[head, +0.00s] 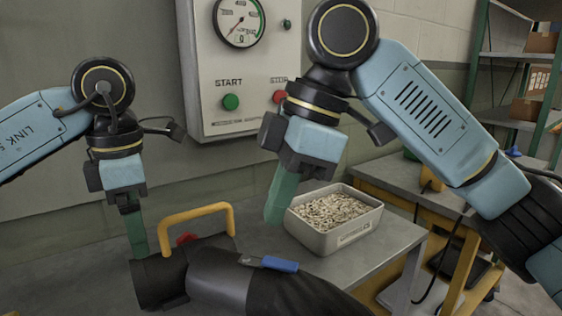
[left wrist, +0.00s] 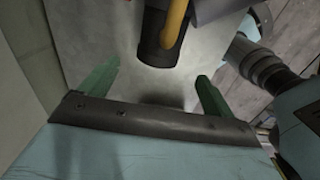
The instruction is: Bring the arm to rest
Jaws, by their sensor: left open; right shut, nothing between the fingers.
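My left gripper (head: 138,240) hangs with its green fingers pointing down, just behind the left end of a dark cylindrical device with a yellow handle (head: 196,210). In the left wrist view my left gripper (left wrist: 158,76) is open, its two green fingers wide apart with only grey surface between them. The dark device (left wrist: 154,50) lies beyond the fingertips there, apart from them. My right gripper (head: 274,212) is shut and empty, its green fingers pointing down beside the left edge of a grey bin (head: 335,240); whether they touch it I cannot tell.
The bin holds pale pellets (head: 335,210) and stands on a grey bench (head: 385,240). A blue lever (head: 280,263) and red knob (head: 187,238) sit by the dark device. A wall panel (head: 208,85) has a gauge, green start button and red stop button. Shelving (head: 478,60) stands at right.

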